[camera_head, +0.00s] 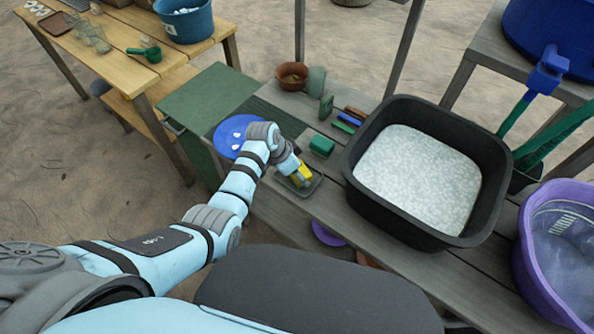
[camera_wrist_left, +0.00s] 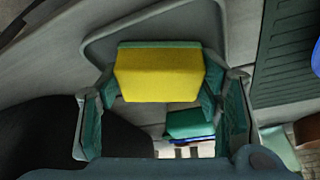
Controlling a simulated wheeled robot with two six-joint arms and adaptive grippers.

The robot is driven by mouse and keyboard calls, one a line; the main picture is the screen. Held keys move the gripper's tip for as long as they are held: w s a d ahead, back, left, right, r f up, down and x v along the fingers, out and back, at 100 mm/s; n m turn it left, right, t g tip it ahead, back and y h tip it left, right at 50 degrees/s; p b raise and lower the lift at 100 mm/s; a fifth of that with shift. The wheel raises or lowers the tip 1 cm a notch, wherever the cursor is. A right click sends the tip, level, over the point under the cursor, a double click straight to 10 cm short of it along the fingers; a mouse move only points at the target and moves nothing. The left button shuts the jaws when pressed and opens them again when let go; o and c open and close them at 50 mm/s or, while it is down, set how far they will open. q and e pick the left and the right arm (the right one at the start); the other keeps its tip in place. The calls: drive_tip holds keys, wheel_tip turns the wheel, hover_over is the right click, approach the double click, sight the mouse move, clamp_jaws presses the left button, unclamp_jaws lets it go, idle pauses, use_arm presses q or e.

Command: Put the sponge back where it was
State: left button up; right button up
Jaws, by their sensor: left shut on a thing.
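The sponge (camera_head: 303,176), yellow with a green layer, is in my left gripper (camera_head: 298,172). It also shows in the left wrist view (camera_wrist_left: 158,76), between the two fingers, which are shut on it. The sponge is over a small grey tray (camera_head: 312,187) on the wooden table; the tray's rim shows around it in the left wrist view (camera_wrist_left: 100,48). I cannot tell whether the sponge touches the tray. My right gripper is not in view.
A black tub (camera_head: 470,241) of pale grains stands to the right. A blue plate (camera_head: 226,135) is to the left, and a brown pot (camera_head: 291,73) at the back.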

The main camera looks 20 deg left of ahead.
use_arm(q)
drive_tip(key=o, duration=0.8)
drive_tip(key=shift+o, duration=0.2)
drive_tip(key=shift+r+p, duration=0.3)
drive_tip(key=shift+r, duration=0.05)
drive_tip(key=p+v, duration=0.4)
drive_tip(key=v, duration=0.7)
drive_tip(key=shift+r, duration=0.2)
drive_tip(key=shift+a, duration=0.1)
